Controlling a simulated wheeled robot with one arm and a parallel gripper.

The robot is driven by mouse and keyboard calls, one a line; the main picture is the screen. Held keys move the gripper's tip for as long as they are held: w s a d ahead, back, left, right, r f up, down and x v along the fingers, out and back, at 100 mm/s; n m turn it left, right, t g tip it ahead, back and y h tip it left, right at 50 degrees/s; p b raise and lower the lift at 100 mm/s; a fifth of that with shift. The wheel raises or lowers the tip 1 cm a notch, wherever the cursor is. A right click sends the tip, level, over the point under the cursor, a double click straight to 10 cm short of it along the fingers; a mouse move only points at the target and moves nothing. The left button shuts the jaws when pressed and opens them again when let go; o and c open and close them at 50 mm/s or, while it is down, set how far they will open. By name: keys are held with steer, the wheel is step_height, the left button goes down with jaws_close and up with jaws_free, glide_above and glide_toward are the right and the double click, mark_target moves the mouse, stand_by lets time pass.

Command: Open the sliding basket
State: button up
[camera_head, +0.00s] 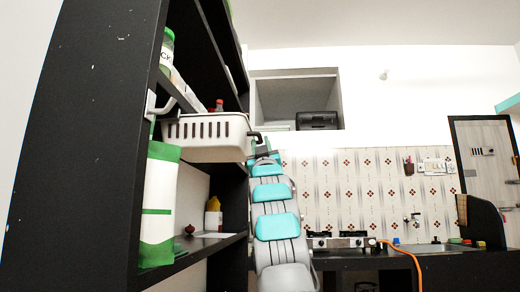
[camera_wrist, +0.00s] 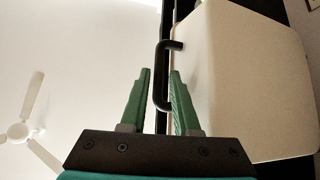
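The sliding basket (camera_head: 207,150) is white with slots along its side and sits on a shelf of the black rack. In the wrist view its pale front (camera_wrist: 240,80) fills the right side. A black bar handle (camera_wrist: 161,85) stands out from that front. It also shows at the basket's right end in the head view (camera_head: 256,137). My gripper (camera_wrist: 161,72) has green fingers, open, one on each side of the handle in the picture. A gap shows around the bar; I cannot tell the exact depth. In the head view my gripper is small and partly hidden behind my arm.
The black rack (camera_head: 85,140) stands close at left. Its lower shelf (camera_head: 195,258) holds a green-and-white packet (camera_head: 158,205) and a yellow-topped bottle (camera_head: 213,216). A stove (camera_head: 340,242) is on the back counter. Open room lies right of my arm.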

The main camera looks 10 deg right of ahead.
steer(key=shift+s+f, duration=0.2)
steer(key=shift+f, duration=0.3)
steer(key=shift+b+v, duration=0.75)
steer(key=shift+v, duration=0.45)
steer(key=shift+s+a+f, duration=0.1)
steer(key=shift+s+f, duration=0.2)
steer(key=shift+s, duration=0.3)
